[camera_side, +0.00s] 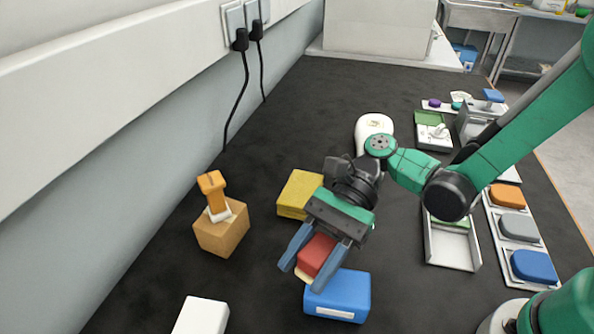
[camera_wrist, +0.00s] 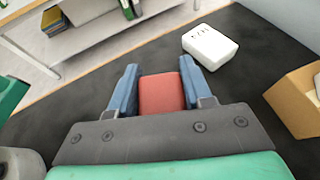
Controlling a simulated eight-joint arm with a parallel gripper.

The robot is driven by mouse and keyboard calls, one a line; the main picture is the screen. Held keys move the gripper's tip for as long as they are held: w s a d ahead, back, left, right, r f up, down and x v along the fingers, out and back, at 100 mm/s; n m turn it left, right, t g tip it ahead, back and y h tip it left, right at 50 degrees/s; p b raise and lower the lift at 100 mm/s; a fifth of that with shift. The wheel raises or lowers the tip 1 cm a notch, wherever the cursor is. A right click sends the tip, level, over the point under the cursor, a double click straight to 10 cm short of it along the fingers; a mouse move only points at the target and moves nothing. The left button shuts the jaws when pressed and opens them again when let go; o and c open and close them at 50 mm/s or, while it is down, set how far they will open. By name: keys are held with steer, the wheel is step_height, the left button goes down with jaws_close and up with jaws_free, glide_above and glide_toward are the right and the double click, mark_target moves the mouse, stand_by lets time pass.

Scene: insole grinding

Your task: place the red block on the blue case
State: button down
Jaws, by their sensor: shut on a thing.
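The red block (camera_side: 316,254) is between the two blue fingers of my gripper (camera_side: 303,278), which is shut on it. In the wrist view the red block (camera_wrist: 161,94) also sits between the fingers of my gripper (camera_wrist: 158,76). The blue case (camera_side: 338,295), with a white label on its front, lies on the dark table. In the side view, the block appears just above and left of the case, and one finger overlaps the case's edge. I cannot tell the height gap between them. The case is not seen in the wrist view.
A yellow block (camera_side: 298,193) lies behind my gripper. A cardboard box (camera_side: 222,232) with an orange-handled tool (camera_side: 212,190) stands at the left. A white box (camera_side: 201,316) is at the front. Trays with coloured pieces (camera_side: 520,228) line the right. Dark table (camera_side: 260,290) is clear left of the case.

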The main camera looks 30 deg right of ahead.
steer(key=shift+f, duration=1.3)
steer(key=shift+c, duration=1.8)
jaws_free()
